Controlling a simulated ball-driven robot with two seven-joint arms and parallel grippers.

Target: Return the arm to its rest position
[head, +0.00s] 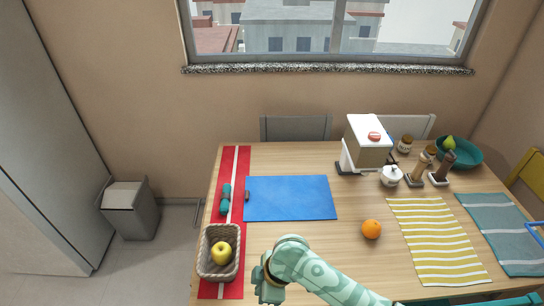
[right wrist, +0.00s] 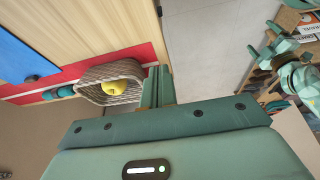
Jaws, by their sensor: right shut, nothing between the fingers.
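My right arm reaches in from the bottom of the head view, over the front of the wooden table (head: 300,245). Its gripper (head: 264,284) is to the right of the wicker basket and apart from it in the picture. In the right wrist view its two fingers (right wrist: 157,84) are together with nothing between them. The basket (head: 207,264) holds a yellow apple (head: 221,252); both also show in the right wrist view, the basket (right wrist: 92,92) and the apple (right wrist: 112,88) left of the fingers.
A red runner (head: 234,279), a teal dumbbell-like item (head: 225,198) and a blue mat (head: 290,198) lie on the left. An orange (head: 371,229), striped mat (head: 435,245), white machine (head: 367,145) and teal bowl (head: 468,160) are farther right. A bin (head: 130,210) stands on the floor.

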